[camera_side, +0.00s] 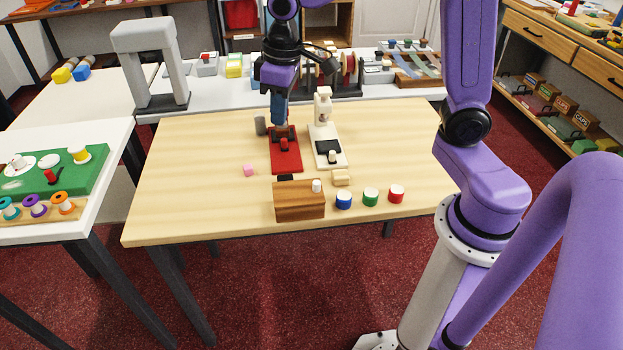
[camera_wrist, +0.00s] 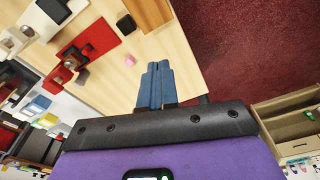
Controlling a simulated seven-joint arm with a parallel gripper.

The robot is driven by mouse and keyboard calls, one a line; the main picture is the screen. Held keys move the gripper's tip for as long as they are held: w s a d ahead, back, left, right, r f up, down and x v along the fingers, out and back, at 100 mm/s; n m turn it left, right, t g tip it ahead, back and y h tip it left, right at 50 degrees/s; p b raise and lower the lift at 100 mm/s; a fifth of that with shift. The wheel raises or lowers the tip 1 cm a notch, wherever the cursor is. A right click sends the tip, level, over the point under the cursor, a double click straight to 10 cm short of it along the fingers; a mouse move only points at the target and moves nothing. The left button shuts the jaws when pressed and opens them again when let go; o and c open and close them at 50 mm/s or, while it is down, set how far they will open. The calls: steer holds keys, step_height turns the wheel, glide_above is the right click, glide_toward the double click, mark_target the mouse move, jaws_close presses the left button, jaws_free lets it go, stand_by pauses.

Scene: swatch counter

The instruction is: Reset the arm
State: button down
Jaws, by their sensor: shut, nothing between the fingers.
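My gripper (camera_side: 279,120) hangs with its blue fingers pointing down at the back of the wooden table, in front of or over the rear of a red-based device (camera_side: 286,160). From the side view I cannot tell how far above the device it is. In the wrist view the blue fingers of my gripper (camera_wrist: 155,68) are together with nothing between them. There the red device (camera_wrist: 66,68) lies to the left, apart from the fingers. The rest of my purple arm fills the right of the side view.
A cream device (camera_side: 326,135) stands beside the red one. A pink cube (camera_side: 248,170), a wooden block (camera_side: 299,203) and blue (camera_side: 344,200), green (camera_side: 371,197) and red (camera_side: 396,194) round pieces are nearer the front. The table's (camera_side: 180,190) left part is clear.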

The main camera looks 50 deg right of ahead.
steer(key=s+d+f+n, duration=0.1)
steer(key=s+n, duration=0.2)
steer(key=s, duration=0.9)
steer(key=s+d+f+n, duration=0.1)
steer(key=s+n, duration=0.3)
steer(key=s, duration=0.8)
steer(key=shift+f+g, duration=0.4)
steer(key=shift+f, duration=0.1)
